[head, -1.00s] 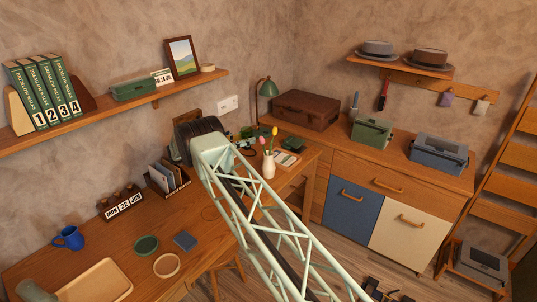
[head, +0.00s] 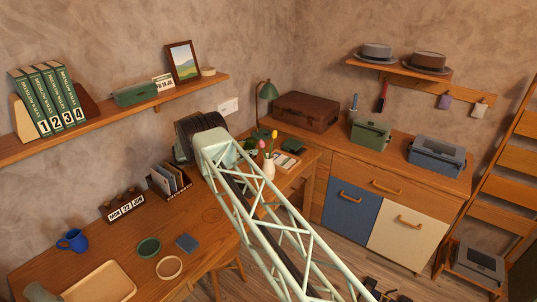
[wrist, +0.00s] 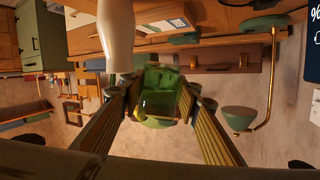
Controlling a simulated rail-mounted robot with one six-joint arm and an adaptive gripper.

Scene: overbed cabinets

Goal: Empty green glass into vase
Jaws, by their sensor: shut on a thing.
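The white vase (head: 268,168) stands on the desk's far right part with a pink and a yellow tulip in it. In the wrist view, which looks upside down, the vase (wrist: 116,35) is close by, left of the glass. The green glass (wrist: 160,82) is clear and sits between the fingers of my gripper (wrist: 156,106), which is shut on it. A yellow shape shows by the glass; I cannot tell if it is a tulip. Its contents are unclear. In the head view my arm hides the glass and fingers.
A green lamp (head: 267,91) stands behind the vase, and its brass stem is near in the wrist view. A letter rack (head: 169,180) and a date block (head: 124,205) stand on the desk. A picture shelf (head: 150,104) runs above.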

